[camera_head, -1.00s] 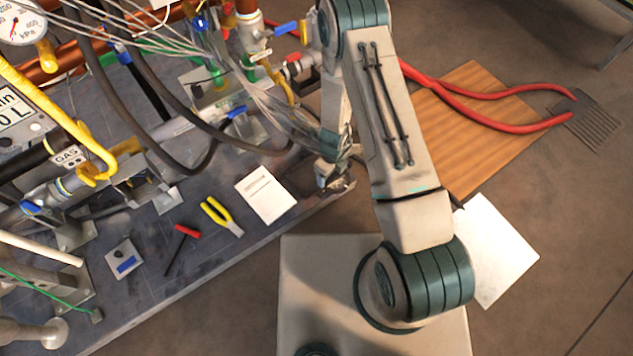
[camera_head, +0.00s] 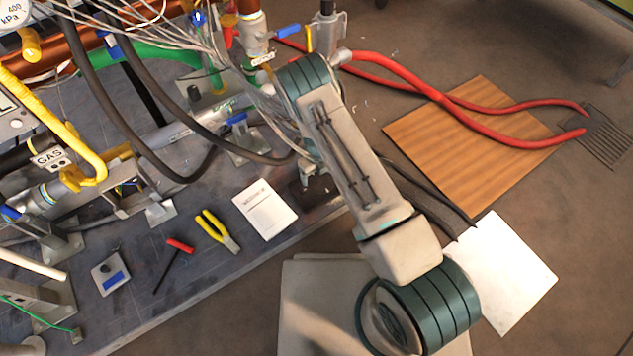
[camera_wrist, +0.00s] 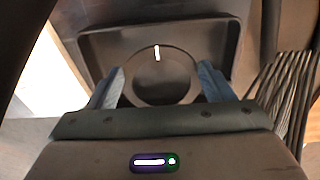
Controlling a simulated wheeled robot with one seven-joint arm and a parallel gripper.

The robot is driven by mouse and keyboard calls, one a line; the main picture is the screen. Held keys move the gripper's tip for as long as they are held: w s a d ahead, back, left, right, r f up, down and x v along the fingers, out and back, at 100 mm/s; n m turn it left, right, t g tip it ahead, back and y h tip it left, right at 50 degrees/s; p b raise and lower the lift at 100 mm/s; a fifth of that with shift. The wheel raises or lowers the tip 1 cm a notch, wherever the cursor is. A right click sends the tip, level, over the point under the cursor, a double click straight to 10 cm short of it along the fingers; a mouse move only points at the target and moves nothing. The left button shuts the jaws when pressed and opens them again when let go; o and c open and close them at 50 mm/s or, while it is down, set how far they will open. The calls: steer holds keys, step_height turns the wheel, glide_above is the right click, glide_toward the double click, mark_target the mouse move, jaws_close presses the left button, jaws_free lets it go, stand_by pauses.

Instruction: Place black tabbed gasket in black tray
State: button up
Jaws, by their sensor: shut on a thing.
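My gripper (camera_wrist: 162,88) shows in the wrist view with its two blue-grey fingers shut on the black gasket (camera_wrist: 143,55). The gasket is a dark round ring between the fingertips, with a small bright mark at its top. The black tray (camera_wrist: 160,22) lies beyond it, a dark rectangular tray with a raised rim. The gasket overlaps the tray in the picture; I cannot tell whether they touch. In the head view my arm hides the gripper and gasket, and the tray cannot be made out clearly.
A bench (camera_head: 190,275) holds a white booklet (camera_head: 265,209), yellow-handled pliers (camera_head: 217,232), a red-handled tool (camera_head: 173,263) and a small plate (camera_head: 110,273). Pipes, hoses and thin wires crowd its back, close beside my arm. A wooden board (camera_head: 470,150) and red hoses (camera_head: 440,97) lie on the floor.

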mark_target(316, 184)
steer(key=shift+w+a+f+b, duration=0.1)
steer(key=shift+f+b, duration=0.95)
steer(key=shift+f, duration=0.95)
steer(key=shift+f, duration=0.25)
steer(key=o, duration=1)
steer(key=shift+r, duration=0.1)
steer(key=shift+r, duration=0.1)
step_height(316, 184, up, 12)
steer(key=p, duration=0.5)
